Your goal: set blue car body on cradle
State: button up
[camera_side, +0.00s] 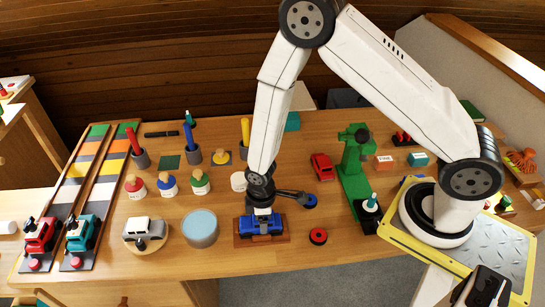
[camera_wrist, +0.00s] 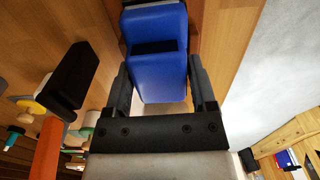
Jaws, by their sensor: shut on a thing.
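The blue car body (camera_side: 258,225) sits at or just above a brown wooden cradle (camera_side: 240,241) near the front middle of the table. I cannot tell whether its full weight rests there. My gripper (camera_side: 262,212) comes down from above and is shut on the car body. In the wrist view the car body (camera_wrist: 160,70) lies between the two dark fingers of my gripper (camera_wrist: 162,88), one on each side. Its top has a dark slot. The cradle is mostly hidden under the body.
A light blue round tub (camera_side: 201,228) and a white car (camera_side: 145,230) stand to the left. A green press (camera_side: 355,175) and a red car (camera_side: 323,166) stand further right. The table's front edge is close.

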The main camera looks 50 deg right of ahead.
dwell(0.3)
jog(key=o, duration=1.2)
jog(key=shift+r, duration=0.15)
jog(key=shift+r, duration=3.4)
jog(key=shift+r, duration=0.1)
jog(key=shift+s+d+r, duration=0.1)
jog(key=shift+d+r, duration=0.1)
jog(key=shift+r, duration=0.25)
jog(key=s+d+r+m+t, duration=0.1)
jog(key=d+r+m, duration=0.2)
jog(key=r, duration=0.1)
jog(key=s+d+r+m, duration=0.2)
jog(key=d+r+m, duration=0.1)
jog(key=r, duration=0.1)
jog(key=s+d+r+m+t, duration=0.1)
jog(key=s+d+r+m, duration=0.1)
jog(key=d+r+m, duration=0.1)
jog(key=shift+s+r+t, duration=0.25)
jog(key=shift+r+t, duration=0.05)
jog(key=shift+r, duration=0.55)
